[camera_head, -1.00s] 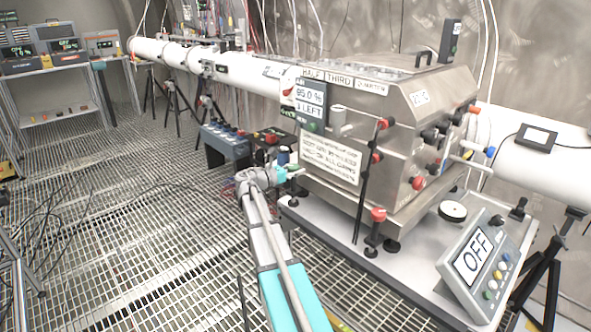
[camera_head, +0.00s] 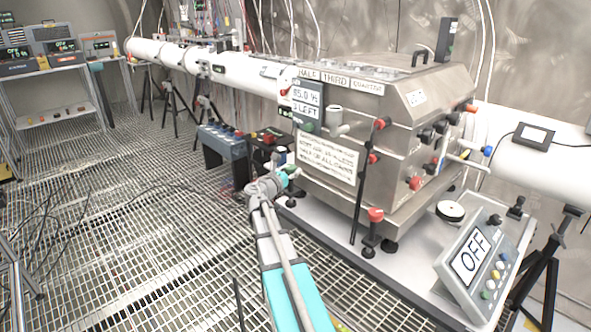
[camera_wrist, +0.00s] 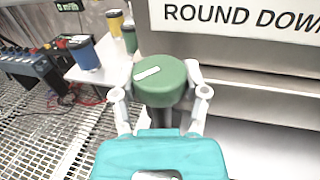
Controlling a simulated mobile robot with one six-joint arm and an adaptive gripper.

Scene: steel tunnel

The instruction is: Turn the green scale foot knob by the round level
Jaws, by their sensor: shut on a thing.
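The green knob (camera_wrist: 160,82) has a round top with a white mark and sits between the two grey fingers in the wrist view. My gripper (camera_wrist: 161,98) is shut on it, one finger touching each side. In the head view my gripper (camera_head: 282,182) reaches the near left corner of the scale platform (camera_head: 415,288), with the green knob mostly hidden there. A round white-topped disc with a dark rim (camera_head: 450,211), perhaps the round level, lies on the platform. Its bubble is too small to read.
A steel chamber (camera_head: 400,120) with red and black knobs stands on the platform. A display panel (camera_head: 473,258) reads OFF at right. A grey-blue box (camera_head: 222,150) with knobs stands left of the chamber. Grating floor is open at left.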

